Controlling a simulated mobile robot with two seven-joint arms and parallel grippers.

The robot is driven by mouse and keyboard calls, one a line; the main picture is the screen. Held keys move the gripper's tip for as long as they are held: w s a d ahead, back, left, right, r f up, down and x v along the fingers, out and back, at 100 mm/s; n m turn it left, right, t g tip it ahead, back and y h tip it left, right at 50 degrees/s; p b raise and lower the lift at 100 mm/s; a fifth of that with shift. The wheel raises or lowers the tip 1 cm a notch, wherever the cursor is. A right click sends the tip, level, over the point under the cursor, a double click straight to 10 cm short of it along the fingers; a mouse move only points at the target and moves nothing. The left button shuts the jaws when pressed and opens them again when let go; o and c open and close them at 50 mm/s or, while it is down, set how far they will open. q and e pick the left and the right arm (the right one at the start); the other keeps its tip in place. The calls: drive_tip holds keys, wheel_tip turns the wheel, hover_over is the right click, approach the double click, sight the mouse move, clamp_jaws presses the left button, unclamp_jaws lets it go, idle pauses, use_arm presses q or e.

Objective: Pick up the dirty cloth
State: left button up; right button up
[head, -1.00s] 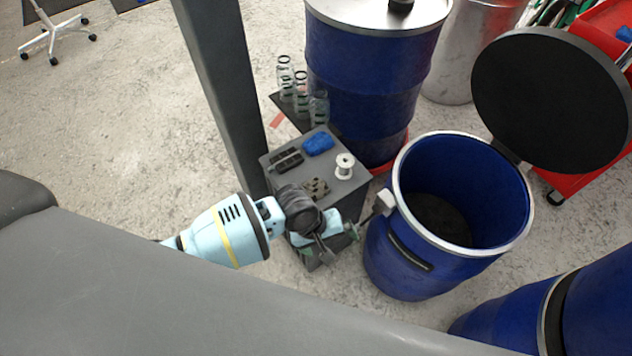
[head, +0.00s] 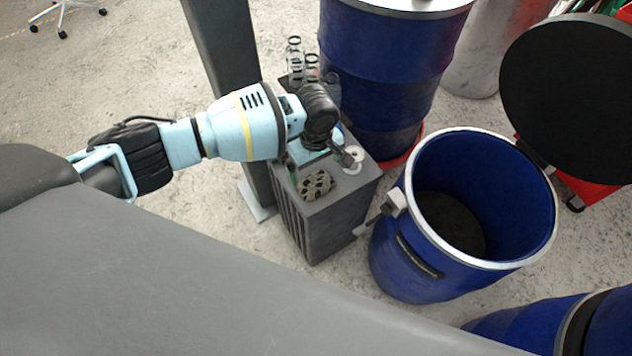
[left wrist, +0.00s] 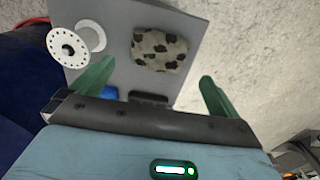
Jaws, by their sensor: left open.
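The dirty cloth (head: 316,185) is a beige piece with dark blotches. It lies flat on top of the small grey cabinet (head: 345,203), near its front left part. In the left wrist view the cloth (left wrist: 159,50) lies beyond the fingertips, between their lines. My left gripper (head: 318,163) hangs over the cabinet top, just behind the cloth in the head view. Its green fingers (left wrist: 153,80) are spread wide with nothing between them, apart from the cloth. My right gripper is not in view.
A white spool (head: 353,158) stands beside the cloth, close to the gripper. A blue item (left wrist: 108,92) is partly hidden by my gripper. An open blue barrel (head: 395,255) stands right of the cabinet. A grey post (head: 222,60) rises behind left; glass bottles (head: 296,62) stand behind.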

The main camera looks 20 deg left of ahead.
sight(316, 180)
use_arm(q)
drive_tip(key=shift+f+b, duration=0.8)
drive_tip(key=shift+f, duration=2.25)
drive_tip(key=c, duration=0.7)
